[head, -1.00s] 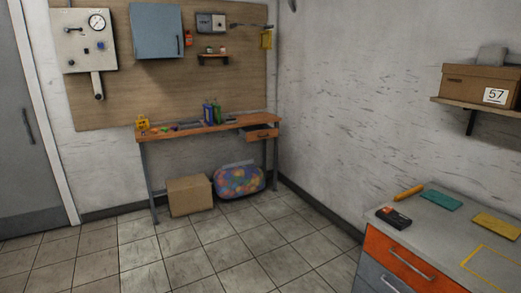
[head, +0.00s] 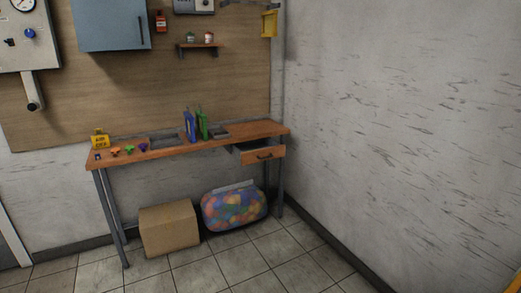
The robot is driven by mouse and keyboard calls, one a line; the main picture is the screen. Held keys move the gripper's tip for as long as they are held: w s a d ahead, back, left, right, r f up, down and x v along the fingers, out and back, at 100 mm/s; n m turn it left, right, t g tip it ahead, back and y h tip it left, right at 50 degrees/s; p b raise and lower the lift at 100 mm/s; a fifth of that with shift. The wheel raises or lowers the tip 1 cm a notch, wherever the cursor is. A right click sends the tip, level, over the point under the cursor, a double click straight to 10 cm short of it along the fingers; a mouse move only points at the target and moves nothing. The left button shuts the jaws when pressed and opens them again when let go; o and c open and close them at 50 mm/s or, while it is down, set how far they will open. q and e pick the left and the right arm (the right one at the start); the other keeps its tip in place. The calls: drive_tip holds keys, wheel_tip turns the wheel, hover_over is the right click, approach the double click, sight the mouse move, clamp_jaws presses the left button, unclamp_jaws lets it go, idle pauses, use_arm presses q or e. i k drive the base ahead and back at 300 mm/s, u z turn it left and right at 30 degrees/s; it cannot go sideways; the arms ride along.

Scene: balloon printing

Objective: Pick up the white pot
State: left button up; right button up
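On the small wall shelf (head: 199,45) stand two small pots. The left one (head: 190,38) looks greenish and pale, and the right one (head: 208,38) looks whitish with red on it. They are too small to tell clearly which is the white pot.
Below the shelf is a wooden workbench (head: 165,152) with blue and green binders (head: 195,124), small coloured items and an open drawer (head: 262,155). Under it are a cardboard box (head: 168,228) and a bag of coloured balls (head: 234,208). The tiled floor (head: 250,260) in front is clear.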

sight(209, 38)
drive_tip(key=i, duration=3.3)
drive_tip(key=u, duration=1)
